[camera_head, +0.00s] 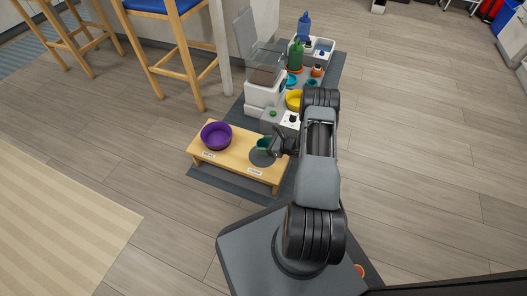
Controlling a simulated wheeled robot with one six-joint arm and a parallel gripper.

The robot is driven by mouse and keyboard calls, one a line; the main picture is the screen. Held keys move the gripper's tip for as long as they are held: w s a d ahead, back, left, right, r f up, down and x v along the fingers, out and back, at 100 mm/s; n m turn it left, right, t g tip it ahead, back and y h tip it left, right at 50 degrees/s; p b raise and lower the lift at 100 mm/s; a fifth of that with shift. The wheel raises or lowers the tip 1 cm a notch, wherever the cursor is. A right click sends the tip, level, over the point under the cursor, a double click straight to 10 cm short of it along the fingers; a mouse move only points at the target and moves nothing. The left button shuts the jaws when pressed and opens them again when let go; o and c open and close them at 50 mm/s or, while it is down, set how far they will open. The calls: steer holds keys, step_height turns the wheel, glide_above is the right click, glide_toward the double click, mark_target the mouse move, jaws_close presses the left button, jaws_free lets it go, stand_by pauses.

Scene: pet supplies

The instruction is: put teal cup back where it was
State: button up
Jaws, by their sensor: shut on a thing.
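The teal cup (263,143) shows as a small piece of teal at the left of my gripper, above the right part of the low wooden stand. My gripper (272,146) is shut on the teal cup, and my arm covers much of that area. A dark round spot (262,157) on the stand top lies just below the cup in the picture. I cannot tell whether the cup touches the stand.
A purple bowl (216,135) sits on the left part of the wooden stand (238,153). Behind are a white feeder (265,92), a yellow bowl (294,100), a green bottle (295,54), a blue bottle (304,26) and a white tray (322,47).

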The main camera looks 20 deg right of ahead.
steer(key=f, duration=0.1)
steer(key=f+b, duration=0.2)
steer(key=f, duration=0.1)
steer(key=shift+w+a, duration=0.15)
steer(key=shift+a, duration=0.15)
steer(key=shift+r, duration=0.1)
steer(key=o, duration=1)
